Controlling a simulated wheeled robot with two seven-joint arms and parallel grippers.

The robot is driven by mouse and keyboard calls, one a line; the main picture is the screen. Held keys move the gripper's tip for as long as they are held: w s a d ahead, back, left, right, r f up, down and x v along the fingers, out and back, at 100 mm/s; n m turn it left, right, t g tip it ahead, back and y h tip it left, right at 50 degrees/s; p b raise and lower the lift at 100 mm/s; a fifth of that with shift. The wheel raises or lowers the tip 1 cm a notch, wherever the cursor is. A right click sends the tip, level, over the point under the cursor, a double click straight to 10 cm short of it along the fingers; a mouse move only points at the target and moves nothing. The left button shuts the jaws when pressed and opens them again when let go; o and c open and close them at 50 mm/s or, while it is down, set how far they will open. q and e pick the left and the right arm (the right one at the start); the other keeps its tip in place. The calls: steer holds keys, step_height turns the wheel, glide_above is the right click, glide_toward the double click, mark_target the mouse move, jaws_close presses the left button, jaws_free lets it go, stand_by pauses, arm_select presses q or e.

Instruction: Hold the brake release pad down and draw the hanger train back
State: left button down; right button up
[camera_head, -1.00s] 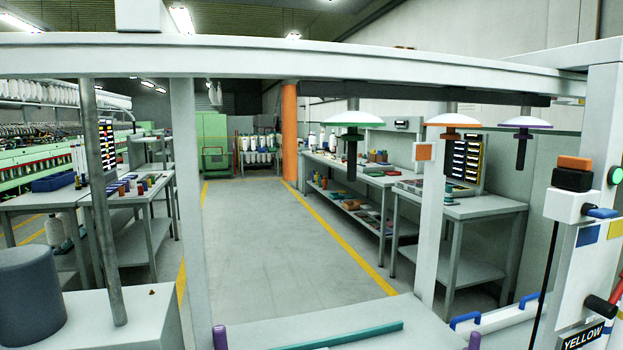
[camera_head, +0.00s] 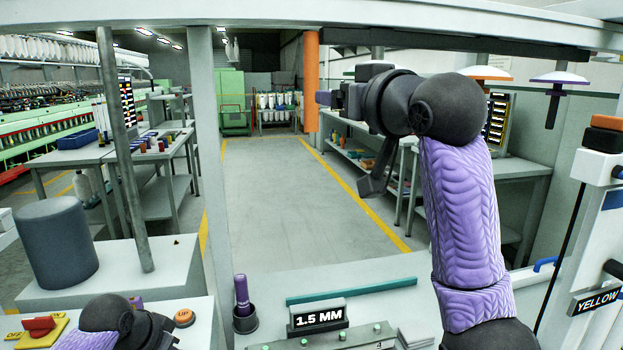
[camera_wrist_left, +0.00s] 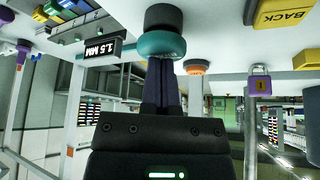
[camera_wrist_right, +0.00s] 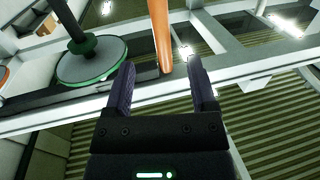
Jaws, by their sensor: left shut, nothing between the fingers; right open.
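The hanger train hangs under the overhead rail (camera_head: 450,48). An orange-rimmed hanger (camera_head: 485,73) and a purple-rimmed hanger (camera_head: 559,78) show at right; the green-rimmed hanger (camera_wrist_right: 92,60) shows in the right wrist view, left of the fingers. My right gripper (camera_head: 323,98) is raised below the rail, open and empty, apart from that hanger. My left gripper (camera_wrist_left: 160,62) is shut and empty, its tips at a dark knob with a teal collar (camera_wrist_left: 162,45); contact is unclear. I cannot tell which part is the brake release pad.
An orange round button (camera_head: 184,317) and a red switch on yellow (camera_head: 38,325) sit on the left panel. A purple pen-like item (camera_head: 241,295) stands in a dark cup beside a 1.5 MM sign (camera_head: 318,316). A grey cylinder (camera_head: 56,242) and post (camera_head: 122,150) stand left. The aisle is clear.

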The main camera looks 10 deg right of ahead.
glide_above(311, 131)
steer(key=w, duration=0.1)
steer(key=shift+w+d+f, duration=0.1)
steer(key=shift+w+d, duration=0.05)
steer(key=shift+w, duration=0.05)
jaws_close()
stand_by(1.4)
